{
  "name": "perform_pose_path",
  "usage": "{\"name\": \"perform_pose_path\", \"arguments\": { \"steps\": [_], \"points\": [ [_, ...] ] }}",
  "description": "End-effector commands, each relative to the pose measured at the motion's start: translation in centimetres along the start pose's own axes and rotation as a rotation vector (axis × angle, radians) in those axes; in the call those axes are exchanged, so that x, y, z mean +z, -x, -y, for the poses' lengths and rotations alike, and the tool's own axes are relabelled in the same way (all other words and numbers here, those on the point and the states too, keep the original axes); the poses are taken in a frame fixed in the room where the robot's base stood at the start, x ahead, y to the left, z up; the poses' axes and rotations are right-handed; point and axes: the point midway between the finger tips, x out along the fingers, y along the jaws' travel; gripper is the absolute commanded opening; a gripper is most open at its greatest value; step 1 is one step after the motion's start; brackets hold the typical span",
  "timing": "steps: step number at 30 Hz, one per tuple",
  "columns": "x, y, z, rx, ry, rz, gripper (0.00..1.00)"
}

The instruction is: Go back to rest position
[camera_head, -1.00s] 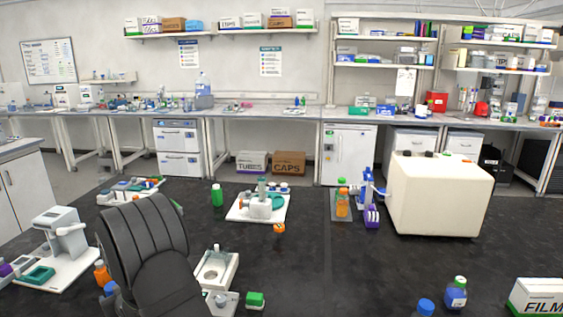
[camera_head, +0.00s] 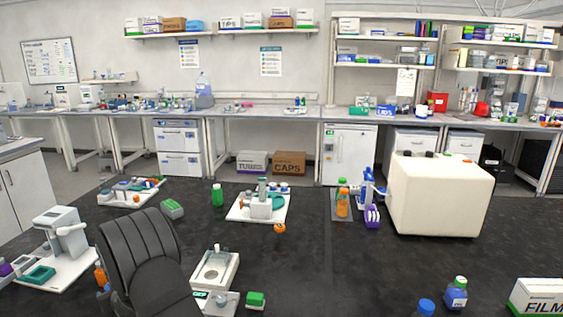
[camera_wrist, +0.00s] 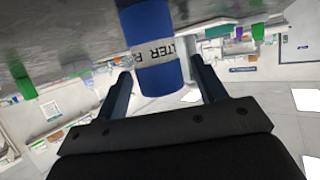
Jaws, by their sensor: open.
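My gripper (camera_wrist: 161,72) is open in the wrist view, its two dark fingers spread apart. A blue cylinder (camera_wrist: 148,28) with a pale label band, its letters upside down and partly readable, shows between the fingers. There are visible gaps to both fingers, and I cannot tell its depth from them. In the head view my black ribbed arm fills the lower left, and my gripper is not visible there.
On the dark bench stand a white device (camera_head: 62,232) at left, a white tray (camera_head: 215,270), a green-capped orange bottle (camera_head: 342,203), a cream block (camera_head: 438,195) and a FILM box (camera_head: 537,297).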

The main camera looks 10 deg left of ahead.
Motion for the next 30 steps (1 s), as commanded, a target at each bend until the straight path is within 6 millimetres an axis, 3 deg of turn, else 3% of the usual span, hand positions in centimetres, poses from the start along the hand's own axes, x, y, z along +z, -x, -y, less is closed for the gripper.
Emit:
{"name": "perform_pose_path", "arguments": {
  "steps": [2,9,30],
  "points": [
    [0.1,-1.4,0.0,0.0,0.0,0.0,0.64],
    [-4.1,0.6,0.0,0.001,0.0,-0.005,0.64],
    [-7.7,9.4,-9.8,0.004,-0.001,-0.002,0.64]
  ]
}}
